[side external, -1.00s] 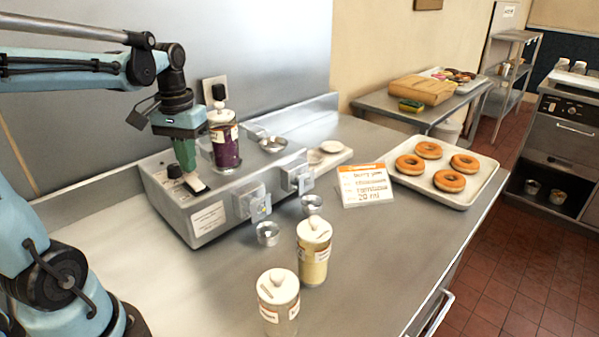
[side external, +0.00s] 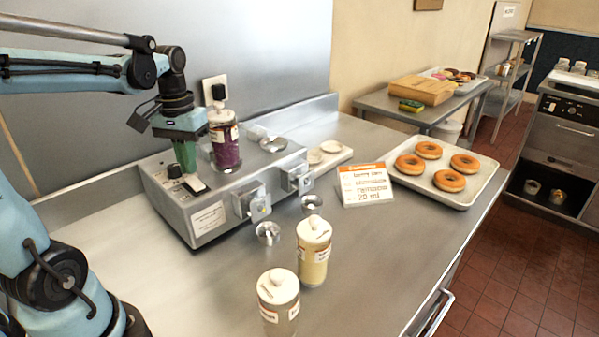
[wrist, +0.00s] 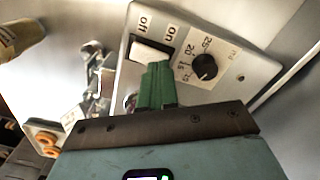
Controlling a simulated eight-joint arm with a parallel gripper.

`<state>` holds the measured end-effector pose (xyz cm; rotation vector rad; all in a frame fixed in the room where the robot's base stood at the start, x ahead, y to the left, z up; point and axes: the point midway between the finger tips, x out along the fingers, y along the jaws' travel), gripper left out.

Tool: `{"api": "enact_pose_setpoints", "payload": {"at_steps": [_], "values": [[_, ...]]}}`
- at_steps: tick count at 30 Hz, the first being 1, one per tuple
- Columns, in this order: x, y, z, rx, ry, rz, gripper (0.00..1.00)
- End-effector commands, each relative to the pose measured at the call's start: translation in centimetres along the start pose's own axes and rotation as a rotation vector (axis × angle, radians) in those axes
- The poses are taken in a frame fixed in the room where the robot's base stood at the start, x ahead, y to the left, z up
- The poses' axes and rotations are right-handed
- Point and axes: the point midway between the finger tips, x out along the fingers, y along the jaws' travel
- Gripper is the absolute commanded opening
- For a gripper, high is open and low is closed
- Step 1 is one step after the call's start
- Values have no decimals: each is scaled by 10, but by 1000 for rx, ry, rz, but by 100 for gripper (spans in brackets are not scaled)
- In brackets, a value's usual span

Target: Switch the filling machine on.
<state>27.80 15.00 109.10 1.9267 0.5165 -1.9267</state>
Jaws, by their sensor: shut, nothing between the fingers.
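The filling machine (side external: 208,218) is a low metal box on the counter. Its white rocker switch (side external: 195,186) is on top at the left end. In the wrist view the switch (wrist: 150,51) lies below the printed words "off" and "on". I cannot tell which way the rocker is tipped. My gripper (side external: 187,169) points down just behind the switch. In the wrist view its green fingers (wrist: 157,66) are together and empty, with tips overlapping the switch's lower edge; contact is unclear. A black dial (wrist: 204,67) with numbers sits beside the switch.
A jar of purple filling (side external: 225,150) stands on the machine close to my gripper. Two lidded jars (side external: 314,252) (side external: 278,302) and small metal cups (side external: 268,233) stand in front. A card reading "20 ml" (side external: 366,186) and a doughnut tray (side external: 462,197) are to the right.

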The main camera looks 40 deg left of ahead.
Motion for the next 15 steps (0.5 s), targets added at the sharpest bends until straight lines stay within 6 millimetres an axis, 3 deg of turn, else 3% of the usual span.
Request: {"api": "enact_pose_setpoints", "payload": {"at_steps": [15], "values": [[7,0,0,0,0,0,0]]}}
